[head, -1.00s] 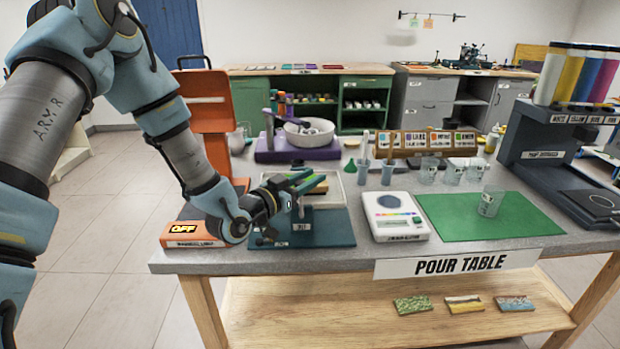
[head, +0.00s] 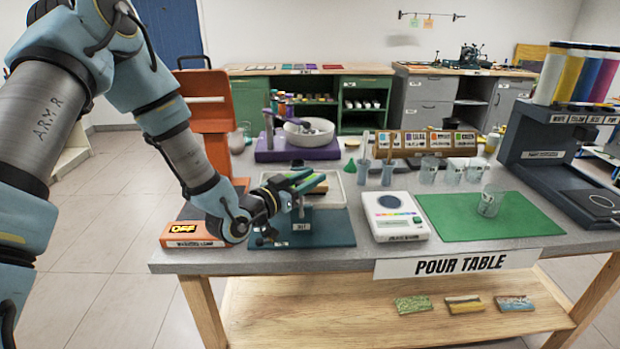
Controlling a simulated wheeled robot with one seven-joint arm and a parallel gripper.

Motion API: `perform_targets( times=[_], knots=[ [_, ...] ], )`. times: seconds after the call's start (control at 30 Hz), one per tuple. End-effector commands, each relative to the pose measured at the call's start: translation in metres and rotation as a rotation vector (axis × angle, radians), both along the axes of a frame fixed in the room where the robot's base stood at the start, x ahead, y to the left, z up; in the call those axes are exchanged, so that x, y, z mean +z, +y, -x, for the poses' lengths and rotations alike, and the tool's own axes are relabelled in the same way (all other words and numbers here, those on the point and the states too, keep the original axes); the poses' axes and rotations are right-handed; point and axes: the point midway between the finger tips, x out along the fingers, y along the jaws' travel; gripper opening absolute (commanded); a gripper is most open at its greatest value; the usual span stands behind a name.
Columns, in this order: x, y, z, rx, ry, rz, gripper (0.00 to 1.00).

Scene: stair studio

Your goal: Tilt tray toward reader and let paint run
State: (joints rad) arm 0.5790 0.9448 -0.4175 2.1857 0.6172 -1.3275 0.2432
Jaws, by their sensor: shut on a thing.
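The tray (head: 335,202) is a clear, pale-rimmed box on a dark teal stand (head: 325,235) at the left of the pour table. A tan and dark piece (head: 319,185) shows at it, partly behind my gripper. My gripper (head: 304,183) is at the tray's left side, with green fingers pointing right. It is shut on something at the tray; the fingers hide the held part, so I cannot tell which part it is. The reader (head: 397,226) is a white box with a dark round spot and a coloured strip, right of the stand. Running paint cannot be made out.
A green mat (head: 530,225) with a clear cup (head: 490,203) lies right of the reader. An orange-based device marked OFF (head: 192,232) stands close to my wrist. Several cups and a wooden rack (head: 400,152) stand behind. A dark dispenser (head: 535,140) is at right.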

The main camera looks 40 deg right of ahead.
Motion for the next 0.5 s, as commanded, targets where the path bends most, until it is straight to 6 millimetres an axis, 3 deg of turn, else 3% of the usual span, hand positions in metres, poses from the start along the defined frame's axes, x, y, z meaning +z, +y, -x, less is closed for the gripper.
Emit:
perform_targets(
  times=[0.5],
  knots=[
    [-0.008, -0.016, 0.013, 0.000, -0.143, -0.176, 0.00]
  ],
)
